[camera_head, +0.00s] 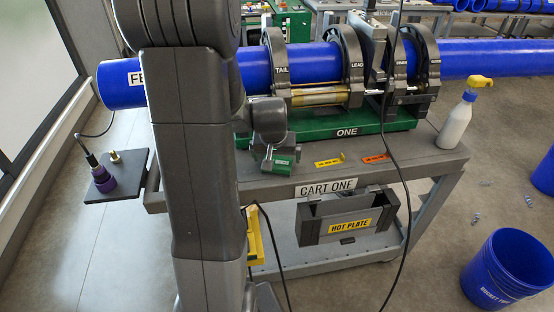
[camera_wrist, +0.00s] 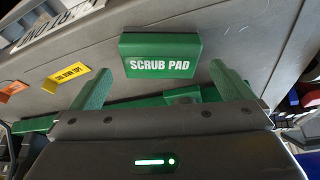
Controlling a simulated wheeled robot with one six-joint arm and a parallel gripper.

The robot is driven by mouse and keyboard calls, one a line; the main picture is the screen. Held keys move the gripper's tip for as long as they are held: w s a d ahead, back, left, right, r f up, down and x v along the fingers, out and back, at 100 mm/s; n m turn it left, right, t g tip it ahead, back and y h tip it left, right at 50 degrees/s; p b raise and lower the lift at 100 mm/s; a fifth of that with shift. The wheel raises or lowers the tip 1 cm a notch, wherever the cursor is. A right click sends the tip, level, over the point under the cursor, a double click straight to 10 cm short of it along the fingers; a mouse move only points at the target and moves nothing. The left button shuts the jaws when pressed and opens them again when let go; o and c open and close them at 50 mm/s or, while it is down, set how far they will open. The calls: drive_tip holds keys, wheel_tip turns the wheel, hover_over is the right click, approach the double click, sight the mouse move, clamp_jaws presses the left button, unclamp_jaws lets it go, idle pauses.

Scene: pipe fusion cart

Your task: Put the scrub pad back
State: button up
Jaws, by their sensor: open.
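A green block lettered SCRUB PAD (camera_wrist: 160,55) lies on the grey cart top (camera_wrist: 240,30). In the head view the small green pad (camera_head: 285,159) is near the cart's front edge, left of the yellow label. My gripper (camera_wrist: 160,70) is open, its two green fingers pointing at the pad, one toward each side. A gap shows between each fingertip and the pad's ends. Whether the fingertips reach down beside the pad cannot be told. In the head view my gripper (camera_head: 281,160) is over the pad and partly hides it.
A yellow label (camera_head: 329,162) and an orange label (camera_head: 376,158) lie right of the pad. The green fusion machine (camera_head: 345,134) holding the blue pipe (camera_head: 200,72) stands behind. A white spray bottle (camera_head: 456,122) stands at the cart's right end. A black cable hangs in front.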

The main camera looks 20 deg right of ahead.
drive_tip(key=v, duration=0.9)
